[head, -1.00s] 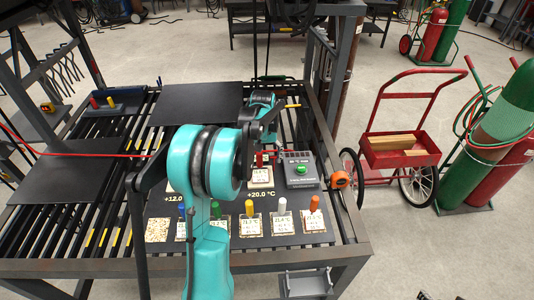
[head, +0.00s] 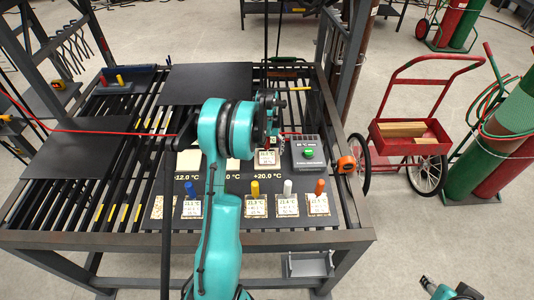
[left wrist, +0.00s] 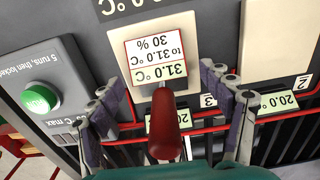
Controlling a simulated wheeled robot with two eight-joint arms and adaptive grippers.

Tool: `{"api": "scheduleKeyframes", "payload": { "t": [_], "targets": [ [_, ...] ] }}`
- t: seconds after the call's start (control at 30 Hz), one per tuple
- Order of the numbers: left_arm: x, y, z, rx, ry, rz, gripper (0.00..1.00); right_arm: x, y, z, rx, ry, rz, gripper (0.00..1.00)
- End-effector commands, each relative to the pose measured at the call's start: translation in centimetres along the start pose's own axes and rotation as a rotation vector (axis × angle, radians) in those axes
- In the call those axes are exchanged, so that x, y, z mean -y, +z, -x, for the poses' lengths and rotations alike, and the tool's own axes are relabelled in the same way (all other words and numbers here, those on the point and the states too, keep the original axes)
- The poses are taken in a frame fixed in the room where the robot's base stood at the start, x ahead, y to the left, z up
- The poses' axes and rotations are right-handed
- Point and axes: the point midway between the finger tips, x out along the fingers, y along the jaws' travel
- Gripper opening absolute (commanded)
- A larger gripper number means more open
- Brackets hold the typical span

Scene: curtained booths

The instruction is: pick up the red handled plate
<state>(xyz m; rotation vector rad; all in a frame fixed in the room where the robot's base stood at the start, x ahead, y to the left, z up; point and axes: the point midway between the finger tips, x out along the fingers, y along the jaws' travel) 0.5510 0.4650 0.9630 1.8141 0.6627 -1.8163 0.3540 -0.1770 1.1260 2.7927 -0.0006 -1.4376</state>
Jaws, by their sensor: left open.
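The red handled plate (head: 267,157) lies on the dark board on the slatted table, left of the grey control box, its upper part partly covered by my left gripper in the head view. In the left wrist view its white and cream label (left wrist: 157,58) reads 31.0 °C, and its red handle (left wrist: 166,128) points toward the camera. My left gripper (left wrist: 168,105) is open, with one finger on each side of the handle; no clear contact shows. In the head view a teal and dark part of my right arm (head: 448,290) shows at the bottom right edge, its jaws unclear.
The control box with a green button (head: 308,153) stands close to the plate's right. In front are plates with blue (head: 188,200), yellow (head: 255,192), white (head: 287,190) and orange (head: 319,190) handles. A red cart (head: 412,138) stands right of the table.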

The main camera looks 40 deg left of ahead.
Motion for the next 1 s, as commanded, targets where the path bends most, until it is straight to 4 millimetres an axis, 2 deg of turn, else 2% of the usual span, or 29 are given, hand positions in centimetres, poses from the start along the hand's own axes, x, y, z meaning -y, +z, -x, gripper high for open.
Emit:
{"api": "scheduleKeyframes", "payload": {
  "t": [0.1,0.37,0.4,0.77,0.87,1.0],
  "targets": [
    [0.0,0.0,0.1,0.000,0.000,0.000,0.79,0.0,0.0,0.0,0.000,0.000,0.000,0.40],
    [0.0,0.0,0.1,0.000,0.000,0.000,0.11,0.0,0.0,0.0,0.000,0.000,0.000,0.40],
    [0.0,0.0,0.1,0.000,0.000,0.000,0.09,0.0,0.0,0.0,0.000,0.000,0.000,0.40],
    [0.0,0.0,0.7,0.000,0.000,0.000,0.09,0.0,-0.1,0.2,0.000,0.000,0.000,0.40],
    [0.0,0.0,1.8,0.000,0.000,0.000,0.09,0.0,-0.3,0.4,0.000,0.000,0.000,0.40],
    [0.0,0.0,4.3,0.000,0.000,0.000,0.09,0.0,-0.6,0.8,0.000,0.000,0.000,0.40]
  ]
}}
